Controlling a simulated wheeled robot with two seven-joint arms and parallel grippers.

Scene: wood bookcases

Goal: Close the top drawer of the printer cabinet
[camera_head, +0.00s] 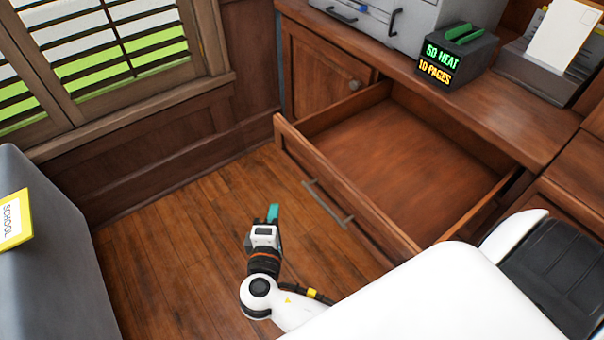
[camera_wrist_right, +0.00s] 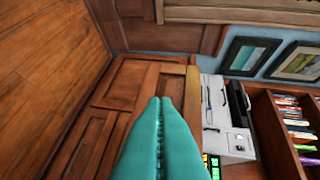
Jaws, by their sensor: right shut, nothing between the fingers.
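The wooden printer cabinet (camera_head: 480,95) has its top drawer (camera_head: 400,150) pulled well out, and the drawer is empty. Its front panel carries a grey bar handle (camera_head: 328,203). My right gripper (camera_head: 273,213) is in front of the drawer, to the left of the handle and apart from it in the head view. Its teal fingers are shut with nothing between them, as the right wrist view also shows (camera_wrist_right: 159,105). In that view the fingers hide part of the cabinet woodwork. My left gripper is not in view.
A grey printer (camera_head: 385,20) and a dark box with a lit display (camera_head: 455,58) stand on the cabinet top. A grey bin-like object (camera_head: 50,270) with a yellow-edged label is at left. Wooden floor (camera_head: 180,240) between it and the drawer is clear.

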